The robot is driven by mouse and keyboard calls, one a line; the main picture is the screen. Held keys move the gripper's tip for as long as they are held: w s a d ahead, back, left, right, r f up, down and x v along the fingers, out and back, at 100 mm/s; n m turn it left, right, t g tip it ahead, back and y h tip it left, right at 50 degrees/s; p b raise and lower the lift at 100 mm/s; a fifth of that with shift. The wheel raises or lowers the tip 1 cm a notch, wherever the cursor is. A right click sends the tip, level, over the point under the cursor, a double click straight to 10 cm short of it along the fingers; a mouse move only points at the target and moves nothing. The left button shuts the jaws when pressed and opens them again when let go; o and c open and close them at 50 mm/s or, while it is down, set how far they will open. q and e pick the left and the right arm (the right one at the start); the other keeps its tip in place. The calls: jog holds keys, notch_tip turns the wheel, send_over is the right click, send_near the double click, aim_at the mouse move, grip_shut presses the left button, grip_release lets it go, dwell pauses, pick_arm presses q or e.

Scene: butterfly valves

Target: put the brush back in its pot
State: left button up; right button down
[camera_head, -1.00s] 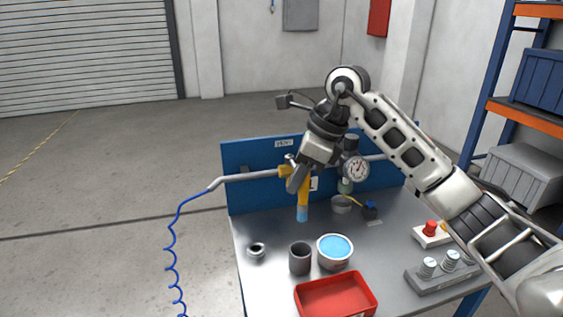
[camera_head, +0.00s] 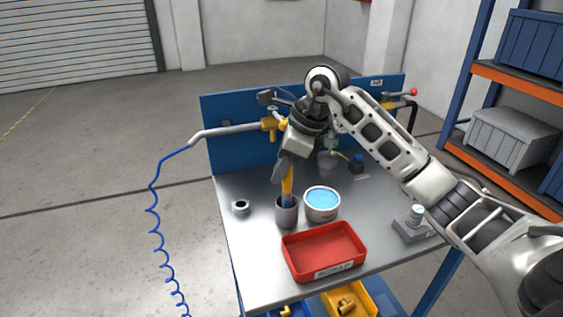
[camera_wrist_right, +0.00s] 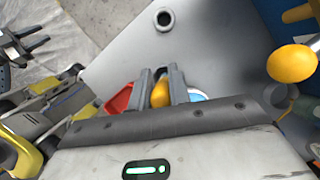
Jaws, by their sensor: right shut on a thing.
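The brush (camera_head: 288,180) has a yellow handle and a blue lower end. My right gripper (camera_head: 279,172) is shut on its handle and holds it nearly upright. The lower end of the brush is at the mouth of the dark grey pot (camera_head: 287,217), seemingly inside the rim; how deep is hidden. In the right wrist view the yellow handle (camera_wrist_right: 160,93) sits between the two fingers, and the pot is hidden. What looks like my left gripper (camera_wrist_right: 30,42) shows small at the upper left there, away from the bench; its jaws are unclear.
A can of blue paint (camera_head: 322,203) stands close right of the pot. A red scrap tray (camera_head: 323,250) lies in front. A small metal ring (camera_head: 241,207) is to the left. The blue back panel (camera_head: 230,155) carries a pipe (camera_head: 230,132).

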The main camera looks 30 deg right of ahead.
aim_at(292, 196)
pick_arm(q)
jog(key=shift+s+d+f+b, duration=0.1)
jog(key=shift+d+f+b, duration=0.1)
jog(key=shift+f+b, duration=0.6)
pick_arm(e)
jog(key=shift+f, duration=1.8)
pick_arm(q)
jog(key=shift+r, duration=0.25)
pick_arm(e)
jog(key=c, duration=1.2)
grip_release()
jog(key=shift+c, duration=0.2)
jog(key=s+d+b, duration=0.2)
jog(key=d, duration=0.1)
jog(key=shift+s, duration=0.3)
pick_arm(q)
jog(key=shift+w+f, duration=0.2)
jog(key=shift+f, duration=0.3)
